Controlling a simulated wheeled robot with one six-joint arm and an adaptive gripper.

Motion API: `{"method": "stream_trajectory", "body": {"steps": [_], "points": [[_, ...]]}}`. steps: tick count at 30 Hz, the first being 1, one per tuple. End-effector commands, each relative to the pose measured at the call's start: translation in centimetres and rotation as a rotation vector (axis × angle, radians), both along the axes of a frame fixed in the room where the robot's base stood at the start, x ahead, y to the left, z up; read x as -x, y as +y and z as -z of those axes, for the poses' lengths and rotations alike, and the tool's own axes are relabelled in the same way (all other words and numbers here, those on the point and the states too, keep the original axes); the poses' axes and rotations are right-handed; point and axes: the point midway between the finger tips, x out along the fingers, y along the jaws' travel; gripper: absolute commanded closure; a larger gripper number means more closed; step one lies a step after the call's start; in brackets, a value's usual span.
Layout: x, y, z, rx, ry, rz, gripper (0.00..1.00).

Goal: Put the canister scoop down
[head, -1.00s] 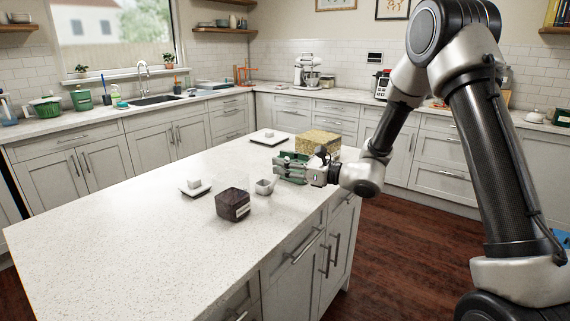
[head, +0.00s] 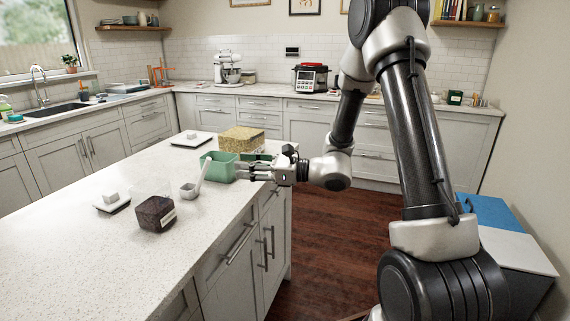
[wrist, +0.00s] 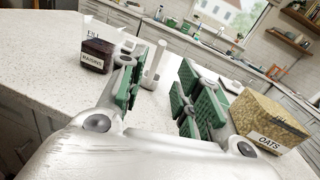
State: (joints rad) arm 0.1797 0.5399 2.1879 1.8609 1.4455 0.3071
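The scoop (head: 188,190) is a small pale cup with a white handle, resting on the island counter. Its handle slants upward in the head view, and the scoop also shows beyond and between the fingers in the wrist view (wrist: 154,66). My gripper (head: 221,165) is just right of the scoop, low over the counter, with its green finger pads spread apart. In the wrist view my gripper (wrist: 160,90) is open and nothing is clamped between the pads. The dark raisins canister (head: 155,212) stands left of and nearer than the scoop, its label visible in the wrist view (wrist: 95,55).
The oats box (head: 241,139) stands behind my gripper, and on the right in the wrist view (wrist: 268,125). The front-left counter is clear.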

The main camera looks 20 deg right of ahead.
Motion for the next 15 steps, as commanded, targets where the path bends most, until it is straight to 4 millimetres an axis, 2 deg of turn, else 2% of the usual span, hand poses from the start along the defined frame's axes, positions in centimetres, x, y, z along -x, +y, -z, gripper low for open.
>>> {"method": "stream_trajectory", "body": {"steps": [4,7,8,11,13,15], "points": [[0.4,0.1,-0.3,0.011,-0.008,-0.014,0.67],[2.8,0.7,-1.5,0.076,-0.053,-0.089,0.67],[4.0,1.0,-1.9,0.112,-0.075,-0.126,0.67],[9.6,1.3,-3.3,0.284,-0.184,-0.296,0.67],[14.2,0.5,-3.8,0.443,-0.283,-0.432,0.67],[18.2,-1.2,-3.8,0.613,-0.387,-0.563,0.67]]}}
